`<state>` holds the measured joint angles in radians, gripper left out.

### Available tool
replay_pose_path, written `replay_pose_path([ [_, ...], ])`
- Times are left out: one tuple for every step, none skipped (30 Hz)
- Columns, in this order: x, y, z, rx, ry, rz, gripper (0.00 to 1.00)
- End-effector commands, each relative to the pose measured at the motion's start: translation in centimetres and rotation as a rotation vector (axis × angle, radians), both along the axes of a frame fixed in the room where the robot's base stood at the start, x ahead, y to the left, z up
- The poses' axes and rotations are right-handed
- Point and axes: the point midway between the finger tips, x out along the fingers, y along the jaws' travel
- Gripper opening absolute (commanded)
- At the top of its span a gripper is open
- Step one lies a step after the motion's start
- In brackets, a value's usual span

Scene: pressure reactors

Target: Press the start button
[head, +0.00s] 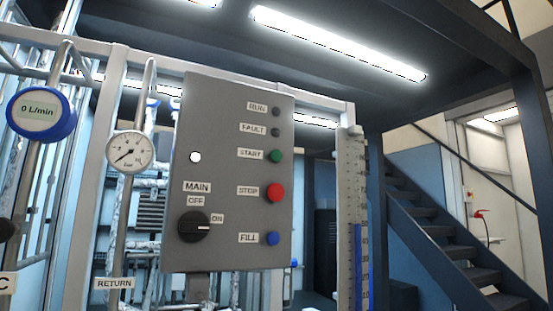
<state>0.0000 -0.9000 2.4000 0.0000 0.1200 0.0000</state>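The green start button (275,156) is on the grey control panel (233,110), to the right of its START label (251,154). Below it on the same panel are the larger red stop button (275,193) and the blue fill button (272,238). The black main switch (194,227) at the lower left of the panel has its mark pointing toward ON. The run lamp (276,112) and fault lamp (276,132) above look dark. A white round spot (195,157) shows on the panel's left. My gripper is not in view.
A pressure gauge (130,152) and a blue-rimmed flow meter (41,113) reading 0 L/min stand left of the panel. A scaled level column (354,220) with blue in its lower part stands to the right. Stairs (430,235) rise behind at the right.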

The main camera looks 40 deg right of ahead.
Motion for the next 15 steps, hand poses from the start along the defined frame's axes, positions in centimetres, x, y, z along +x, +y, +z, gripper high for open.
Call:
replay_pose_path([
  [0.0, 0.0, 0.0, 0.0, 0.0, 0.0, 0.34],
  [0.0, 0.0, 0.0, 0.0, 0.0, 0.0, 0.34],
  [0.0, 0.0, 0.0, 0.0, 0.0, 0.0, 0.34],
  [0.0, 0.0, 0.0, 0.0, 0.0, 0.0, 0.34],
  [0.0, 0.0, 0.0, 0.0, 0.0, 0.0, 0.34],
  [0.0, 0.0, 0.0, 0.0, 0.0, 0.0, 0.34],
  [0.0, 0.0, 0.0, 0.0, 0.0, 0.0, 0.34],
  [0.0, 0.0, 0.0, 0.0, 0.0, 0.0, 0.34],
  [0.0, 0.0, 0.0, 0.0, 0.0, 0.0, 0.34],
  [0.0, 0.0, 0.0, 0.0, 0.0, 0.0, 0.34],
  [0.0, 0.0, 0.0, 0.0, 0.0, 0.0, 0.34],
  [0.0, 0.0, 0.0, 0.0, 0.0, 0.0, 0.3],
  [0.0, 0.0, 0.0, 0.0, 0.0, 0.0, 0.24],
  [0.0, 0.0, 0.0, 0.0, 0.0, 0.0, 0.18],
  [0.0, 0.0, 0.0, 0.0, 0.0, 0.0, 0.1],
])
